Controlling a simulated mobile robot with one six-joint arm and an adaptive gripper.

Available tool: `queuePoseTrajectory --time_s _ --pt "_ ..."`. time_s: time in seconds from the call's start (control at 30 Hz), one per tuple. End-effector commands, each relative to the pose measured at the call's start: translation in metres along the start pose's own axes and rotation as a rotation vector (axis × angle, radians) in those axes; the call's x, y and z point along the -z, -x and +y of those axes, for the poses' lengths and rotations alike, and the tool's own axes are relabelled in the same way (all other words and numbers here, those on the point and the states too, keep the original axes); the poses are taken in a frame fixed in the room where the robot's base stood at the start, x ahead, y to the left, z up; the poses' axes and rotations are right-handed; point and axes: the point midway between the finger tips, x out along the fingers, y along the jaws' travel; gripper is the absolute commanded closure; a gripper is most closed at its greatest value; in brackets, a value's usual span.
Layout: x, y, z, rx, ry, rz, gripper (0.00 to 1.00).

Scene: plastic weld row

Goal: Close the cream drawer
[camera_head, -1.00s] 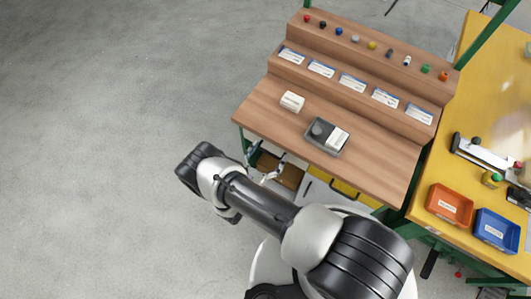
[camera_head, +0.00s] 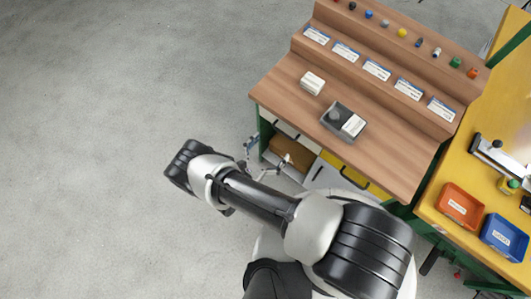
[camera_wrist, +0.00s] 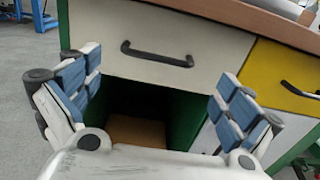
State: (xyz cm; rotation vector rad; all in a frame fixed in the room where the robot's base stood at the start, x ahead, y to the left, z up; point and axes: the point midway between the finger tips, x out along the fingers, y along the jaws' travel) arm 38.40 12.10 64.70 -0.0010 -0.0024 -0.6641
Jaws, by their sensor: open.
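The cream drawer (camera_wrist: 190,30) shows in the wrist view as a pale front with a black bar handle (camera_wrist: 157,55), just below the wooden bench top. Its right edge appears to stand slightly forward of the yellow drawer (camera_wrist: 285,80); how far it is out I cannot tell. My gripper (camera_wrist: 158,80) is open and empty, its blue-padded fingers wide apart, one to each side of the handle in the picture and apart from the front. In the head view my gripper (camera_head: 268,152) is in front of the bench's near left edge; the bench top hides most of the drawer there.
Below the cream drawer is a dark open compartment with a brown box (camera_wrist: 137,130). The bench top (camera_head: 385,165) bears a small white box (camera_head: 312,82) and a grey device (camera_head: 343,121). A yellow table (camera_head: 450,150) with orange and blue bins adjoins at right. Floor at left is clear.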

Motion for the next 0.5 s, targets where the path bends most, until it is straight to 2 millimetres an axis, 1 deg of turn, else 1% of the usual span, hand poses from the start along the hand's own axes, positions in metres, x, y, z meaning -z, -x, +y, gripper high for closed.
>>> queuePoseTrajectory --time_s 0.03,0.1,0.2,0.33,0.5 --pt "0.0 0.011 0.001 -0.006 -0.001 0.0 0.02" --pt "0.0 0.022 0.001 -0.004 -0.001 0.001 0.02" --pt "0.0 0.034 0.0 -0.001 0.0 0.0 0.02" --pt "0.0 0.041 0.0 0.001 0.0 0.001 0.02" --pt "0.0 0.043 -0.001 0.003 0.0 0.001 0.02"
